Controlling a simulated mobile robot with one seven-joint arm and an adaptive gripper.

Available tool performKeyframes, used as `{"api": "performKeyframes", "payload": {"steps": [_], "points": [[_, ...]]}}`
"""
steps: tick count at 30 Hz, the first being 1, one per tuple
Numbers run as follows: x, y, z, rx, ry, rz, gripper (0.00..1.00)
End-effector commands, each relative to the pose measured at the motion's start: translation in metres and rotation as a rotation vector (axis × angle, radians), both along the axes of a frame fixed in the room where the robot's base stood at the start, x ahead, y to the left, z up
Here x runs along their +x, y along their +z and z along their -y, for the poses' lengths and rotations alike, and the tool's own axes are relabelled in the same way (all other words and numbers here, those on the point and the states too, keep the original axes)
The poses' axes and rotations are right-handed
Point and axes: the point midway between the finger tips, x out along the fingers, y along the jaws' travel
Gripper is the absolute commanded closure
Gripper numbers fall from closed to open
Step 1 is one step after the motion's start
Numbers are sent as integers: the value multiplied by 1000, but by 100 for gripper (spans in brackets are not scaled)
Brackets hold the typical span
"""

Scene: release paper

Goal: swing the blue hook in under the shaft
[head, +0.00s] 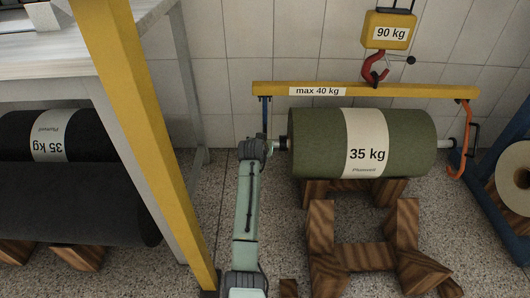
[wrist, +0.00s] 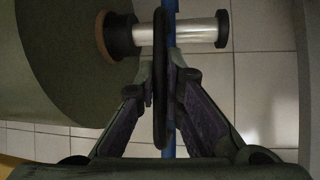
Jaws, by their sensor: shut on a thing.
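The blue hook (head: 266,112) hangs from the left end of the yellow beam in the head view. In the wrist view its blue bar (wrist: 171,9) runs behind a long black handle (wrist: 161,80). My gripper (wrist: 164,92) is shut on the hook at this handle, one finger on each side. The steel shaft (wrist: 190,28) sticks out of the green roll (head: 320,140) and crosses close to the handle's upper end. The shaft's right end (head: 445,143) shows in the head view. The blue hook's lower tip is hidden, so I cannot tell whether it is under the shaft.
An orange hook (head: 469,120) hangs at the beam's (head: 420,91) right end, its curve near the shaft's right end. The roll is above wooden cradles (head: 320,230). A yellow post (head: 140,120) and a table (head: 60,60) stand left; a blue rack (head: 490,195) stands right.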

Motion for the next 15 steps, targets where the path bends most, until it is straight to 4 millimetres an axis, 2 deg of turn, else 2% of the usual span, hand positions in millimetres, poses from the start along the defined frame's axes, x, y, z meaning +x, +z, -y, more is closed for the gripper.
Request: {"api": "performKeyframes", "payload": {"steps": [13, 14, 15], "points": [[6, 3, -2, 0, 3, 18, 100], [6, 3, -2, 0, 3, 18, 91], [6, 3, -2, 0, 3, 19, 88]]}}
